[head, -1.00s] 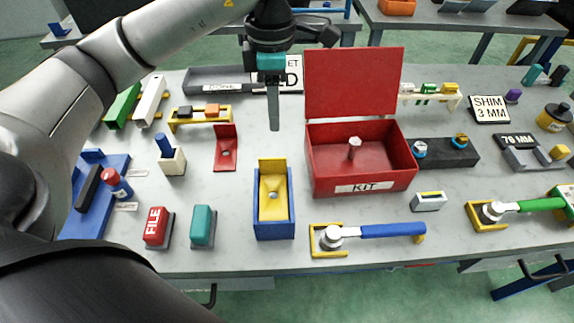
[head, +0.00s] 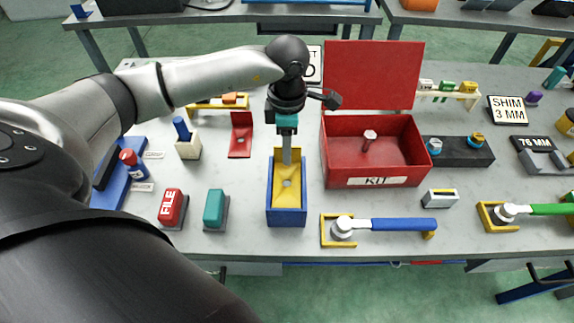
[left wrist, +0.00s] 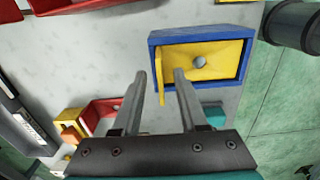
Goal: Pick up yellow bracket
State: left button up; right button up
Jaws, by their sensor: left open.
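The yellow bracket (head: 288,188) sits in a blue open-topped holder (head: 287,217) on the grey table. It has a flat plate with a round hole and an upright plate at its far side. In the left wrist view the bracket (left wrist: 215,58) lies inside the blue holder (left wrist: 158,52), ahead of the fingertips. My left gripper (head: 287,163) points down over the bracket's upright plate. In the left wrist view the gripper (left wrist: 160,76) has its two fingers apart, with the upright plate's edge between the tips. Whether the fingers touch it I cannot tell. My right gripper is not in view.
An open red KIT box (head: 372,180) with a bolt stands right of the holder. A red bracket (head: 240,140) is behind left. A teal block (head: 215,205) and a red FILE block (head: 172,207) stand left. A blue-handled wrench (head: 390,224) lies front right.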

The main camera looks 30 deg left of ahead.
pick_arm(q)
jog(key=shift+f, duration=0.75)
grip_shut()
jog(key=shift+r, duration=0.1)
dwell(0.8)
